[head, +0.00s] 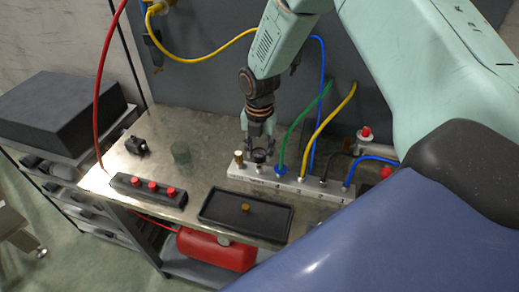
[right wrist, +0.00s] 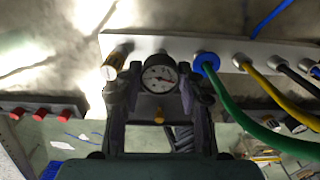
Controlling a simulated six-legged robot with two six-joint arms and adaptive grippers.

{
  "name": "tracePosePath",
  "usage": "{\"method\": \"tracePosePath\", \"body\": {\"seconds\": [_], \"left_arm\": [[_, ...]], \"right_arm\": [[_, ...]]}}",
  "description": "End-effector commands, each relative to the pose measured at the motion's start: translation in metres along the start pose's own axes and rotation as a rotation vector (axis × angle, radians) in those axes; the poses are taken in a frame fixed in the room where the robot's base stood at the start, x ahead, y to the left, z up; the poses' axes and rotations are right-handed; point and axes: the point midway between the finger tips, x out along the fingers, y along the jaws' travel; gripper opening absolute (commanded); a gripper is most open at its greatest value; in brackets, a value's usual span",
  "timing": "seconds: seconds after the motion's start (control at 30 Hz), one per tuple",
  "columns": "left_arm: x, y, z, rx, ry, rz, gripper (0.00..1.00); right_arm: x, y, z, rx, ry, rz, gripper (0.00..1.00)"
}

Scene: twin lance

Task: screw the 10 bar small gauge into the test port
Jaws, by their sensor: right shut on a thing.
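My right gripper (head: 259,146) is shut on a small round gauge, just over the left part of the white manifold bar (head: 262,178). The gauge is beside a brass fitting (head: 238,157) at the bar's left end and left of the blue collar of the green hose (right wrist: 206,63). The gauge's lower end and the port below it are hidden, so I cannot tell whether they touch. My left gripper is out of view.
Green, yellow, black and blue hoses rise from the bar's right part. A black tray (head: 220,210) with a brass piece (head: 245,208) lies in front. A black block with red caps (head: 150,187) is at left. A red tank (head: 215,250) stands below the table.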

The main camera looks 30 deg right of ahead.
Motion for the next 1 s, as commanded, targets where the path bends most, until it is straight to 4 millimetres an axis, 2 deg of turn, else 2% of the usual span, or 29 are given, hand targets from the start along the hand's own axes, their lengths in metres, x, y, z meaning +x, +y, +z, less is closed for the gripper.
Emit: {"method": "tracePosePath", "body": {"seconds": [0.4, 0.43, 0.73, 1.0], "left_arm": [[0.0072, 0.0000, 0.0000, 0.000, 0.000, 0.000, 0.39], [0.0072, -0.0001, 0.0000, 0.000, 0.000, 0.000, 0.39], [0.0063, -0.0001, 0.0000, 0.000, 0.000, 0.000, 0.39], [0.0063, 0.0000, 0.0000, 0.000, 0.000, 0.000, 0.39]], "right_arm": [[0.0109, -0.0007, -0.0008, 0.000, 0.002, -0.002, 0.08], [0.0108, -0.0005, -0.0007, 0.000, 0.001, -0.001, 0.39], [0.0100, -0.0007, -0.0009, 0.000, 0.002, -0.002, 0.65], [0.0100, -0.0011, -0.0013, 0.000, 0.003, -0.003, 0.65]]}}
